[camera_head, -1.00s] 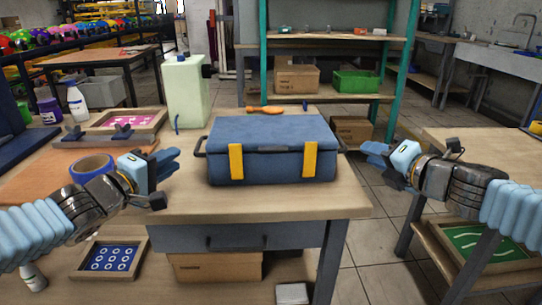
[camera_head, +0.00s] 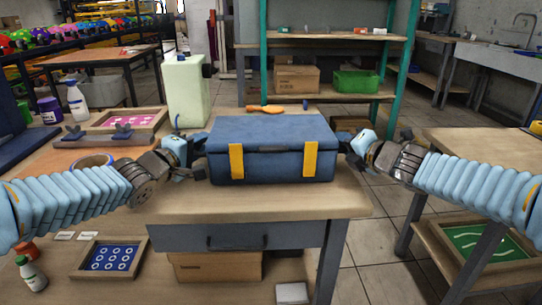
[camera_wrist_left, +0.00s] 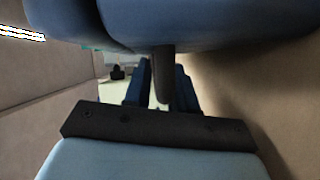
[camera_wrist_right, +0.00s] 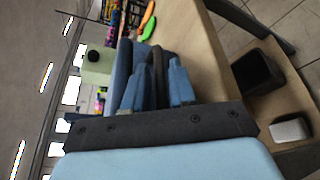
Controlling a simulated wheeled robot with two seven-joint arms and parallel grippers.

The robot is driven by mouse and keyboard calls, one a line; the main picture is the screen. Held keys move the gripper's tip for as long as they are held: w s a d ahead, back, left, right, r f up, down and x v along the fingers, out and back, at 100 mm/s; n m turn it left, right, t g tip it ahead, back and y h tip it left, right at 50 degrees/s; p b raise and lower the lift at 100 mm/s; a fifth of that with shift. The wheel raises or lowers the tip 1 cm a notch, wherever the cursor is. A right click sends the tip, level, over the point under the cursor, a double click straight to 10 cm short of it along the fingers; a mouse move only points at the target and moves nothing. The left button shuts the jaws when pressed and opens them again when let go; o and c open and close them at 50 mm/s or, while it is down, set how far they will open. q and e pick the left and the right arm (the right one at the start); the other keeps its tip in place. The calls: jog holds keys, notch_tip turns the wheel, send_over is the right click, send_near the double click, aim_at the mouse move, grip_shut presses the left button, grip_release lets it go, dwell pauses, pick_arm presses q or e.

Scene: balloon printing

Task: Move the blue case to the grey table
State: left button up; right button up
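The blue case (camera_head: 270,135) with two yellow latches stands shut and upright on the wooden workbench (camera_head: 270,204). My left gripper (camera_head: 196,160) is at its left end, and my right gripper (camera_head: 350,152) is at its right end. In the left wrist view the fingers (camera_wrist_left: 163,88) are apart, with a dark side handle (camera_wrist_left: 164,72) between them. In the right wrist view the fingers (camera_wrist_right: 158,85) stand on either side of the other handle (camera_wrist_right: 158,62). Contact with the handles is unclear. A grey-topped table (camera_head: 505,68) stands at the back right.
A pale green canister (camera_head: 187,95) and an orange-handled tool (camera_head: 265,108) are behind the case. Blue tape (camera_head: 93,160) and a pink-patterned frame (camera_head: 125,122) lie left. A wooden-topped table (camera_head: 485,150) stands right, across a clear floor gap. A teal-framed shelf (camera_head: 264,60) is behind.

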pick_arm(q)
grip_shut()
pick_arm(e)
grip_shut()
pick_arm(q)
jog(key=shift+f, duration=0.1)
dwell(0.8)
